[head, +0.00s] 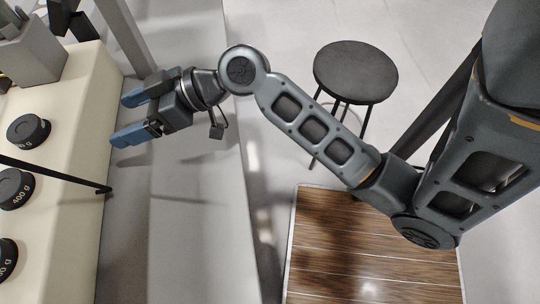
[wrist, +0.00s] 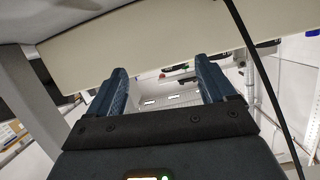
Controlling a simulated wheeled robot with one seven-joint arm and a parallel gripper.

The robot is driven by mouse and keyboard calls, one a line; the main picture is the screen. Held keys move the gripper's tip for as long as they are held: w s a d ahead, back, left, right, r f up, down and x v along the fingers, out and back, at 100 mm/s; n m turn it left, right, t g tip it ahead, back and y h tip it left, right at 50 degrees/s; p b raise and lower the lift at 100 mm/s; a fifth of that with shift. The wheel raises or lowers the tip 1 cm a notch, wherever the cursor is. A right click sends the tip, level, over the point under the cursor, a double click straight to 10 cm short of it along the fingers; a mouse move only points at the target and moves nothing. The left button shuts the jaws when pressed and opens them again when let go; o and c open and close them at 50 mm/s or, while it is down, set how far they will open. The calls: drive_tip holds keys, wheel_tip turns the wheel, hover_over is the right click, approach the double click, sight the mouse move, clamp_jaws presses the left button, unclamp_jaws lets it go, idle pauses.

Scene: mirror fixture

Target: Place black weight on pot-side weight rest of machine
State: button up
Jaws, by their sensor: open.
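Three black weights stand on the cream machine top (head: 75,160) at the left edge of the head view: a far one (head: 28,131), a middle one marked 400 g (head: 15,188), and a near one (head: 6,258) cut off by the frame edge. My gripper (head: 122,118) is open and empty, its blue fingers pointing left toward the machine, to the right of the far weight. In the wrist view the open fingers (wrist: 160,84) have nothing between them, and no weight shows. I cannot tell which part is the pot-side weight rest.
A thin black rod (head: 55,174) crosses the machine between the far and middle weights, its tip past the machine edge. A grey post (head: 122,35) stands behind my gripper. The grey table (head: 180,220) is clear. A black stool (head: 355,70) stands beyond it.

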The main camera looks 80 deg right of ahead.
sight(224, 163)
drive_tip(key=s+f+m+h, duration=0.1)
drive_tip(key=s+f, duration=0.1)
drive_tip(key=s+f+h, duration=0.1)
drive_tip(key=s, duration=0.2)
drive_tip(key=s+a+f+m+h, duration=0.1)
drive_tip(key=s+f, duration=0.1)
drive_tip(key=shift+s+f+m, duration=0.2)
drive_tip(key=shift+f+m, duration=0.1)
drive_tip(key=s, duration=0.2)
drive_tip(key=s+h, duration=0.1)
drive_tip(key=s, duration=0.1)
drive_tip(key=s+f+m+h, duration=0.1)
drive_tip(key=s, duration=0.2)
drive_tip(key=shift+a, duration=0.35)
drive_tip(key=s+a+r, duration=0.2)
drive_tip(key=s+r, duration=0.1)
drive_tip(key=s, duration=0.3)
drive_tip(key=s+a+r+n+t, duration=0.1)
drive_tip(key=s+r, duration=0.2)
drive_tip(key=s, duration=0.3)
drive_tip(key=shift+s+a+r, duration=0.15)
drive_tip(key=shift+s+a, duration=0.15)
drive_tip(key=shift+a, duration=0.1)
